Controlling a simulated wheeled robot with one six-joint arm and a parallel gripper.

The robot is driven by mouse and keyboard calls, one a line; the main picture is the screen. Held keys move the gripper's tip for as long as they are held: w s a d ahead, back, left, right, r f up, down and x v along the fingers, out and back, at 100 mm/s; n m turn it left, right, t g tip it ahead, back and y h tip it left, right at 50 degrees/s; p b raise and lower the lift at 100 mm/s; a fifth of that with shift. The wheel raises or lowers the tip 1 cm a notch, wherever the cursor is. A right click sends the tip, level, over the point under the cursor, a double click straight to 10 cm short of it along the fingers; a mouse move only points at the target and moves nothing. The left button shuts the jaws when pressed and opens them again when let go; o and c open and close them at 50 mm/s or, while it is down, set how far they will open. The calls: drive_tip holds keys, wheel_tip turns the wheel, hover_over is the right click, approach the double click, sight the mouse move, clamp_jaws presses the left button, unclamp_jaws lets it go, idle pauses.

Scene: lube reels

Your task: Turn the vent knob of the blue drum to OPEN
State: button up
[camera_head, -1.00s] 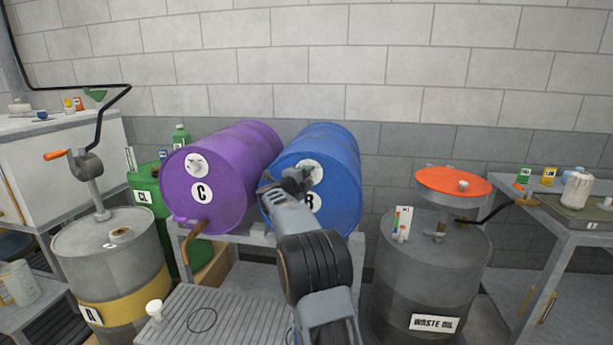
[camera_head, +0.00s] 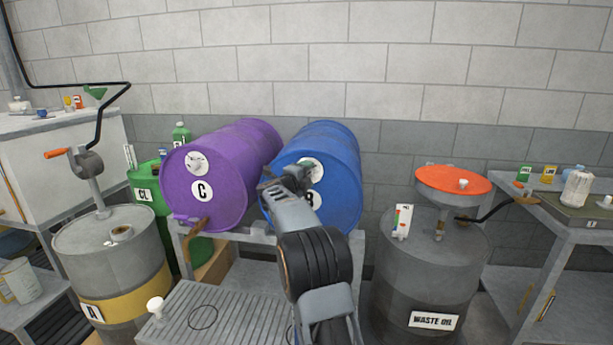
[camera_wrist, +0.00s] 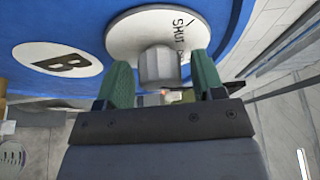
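The blue drum (camera_head: 336,162), labelled B, lies on its side on a rack, its round end facing me. In the wrist view the drum (camera_wrist: 55,25) fills the upper left. A white dial plate (camera_wrist: 126,38) on it reads SHUT, and the grey vent knob (camera_wrist: 157,68) sticks out from it. My gripper (camera_wrist: 164,85) is open, with its green fingers on either side of the knob. Gaps show between the fingers and the knob. In the head view my gripper (camera_head: 288,183) is in front of the drum end and covers part of the dial and label.
A purple drum (camera_head: 215,175) labelled C lies close on the left of the blue drum. A waste oil drum (camera_head: 425,280) with an orange funnel (camera_head: 453,180) stands at the right. A grated tray (camera_head: 240,318) is below.

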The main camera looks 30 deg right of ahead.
drive_tip(key=shift+o, duration=0.3)
drive_tip(key=b+v, duration=0.1)
drive_tip(key=v, duration=1.3)
drive_tip(key=shift+w+d, duration=0.1)
